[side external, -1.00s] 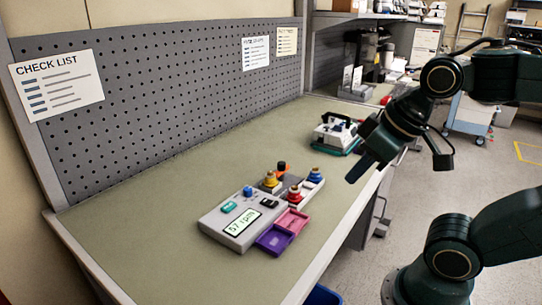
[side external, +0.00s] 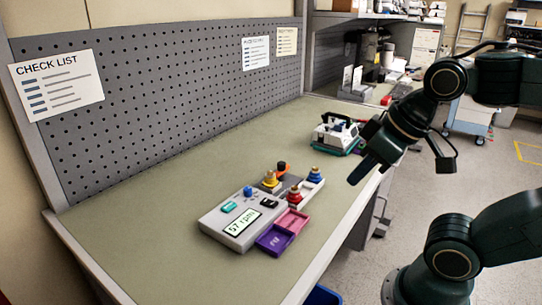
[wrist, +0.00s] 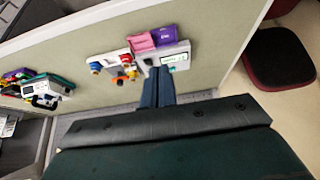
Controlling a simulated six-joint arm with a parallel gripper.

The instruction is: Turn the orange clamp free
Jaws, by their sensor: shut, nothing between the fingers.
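The orange clamp (side external: 282,166) sits at the back of the pump on the bench, beside a yellow knob (side external: 270,179). The pump (side external: 243,220) has a display reading 57 rpm and a blue knob on top. My gripper (side external: 362,172) hangs over the bench's right edge, well apart from the clamp. In the wrist view my gripper (wrist: 157,87) has its fingers together and empty.
Red and blue knobs (side external: 315,173) stand on a white block to the pump's right. Pink (side external: 291,221) and purple (side external: 275,239) trays lie at the pump's front. A green and white device (side external: 338,134) stands farther back. The bench's left side (side external: 140,230) is clear.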

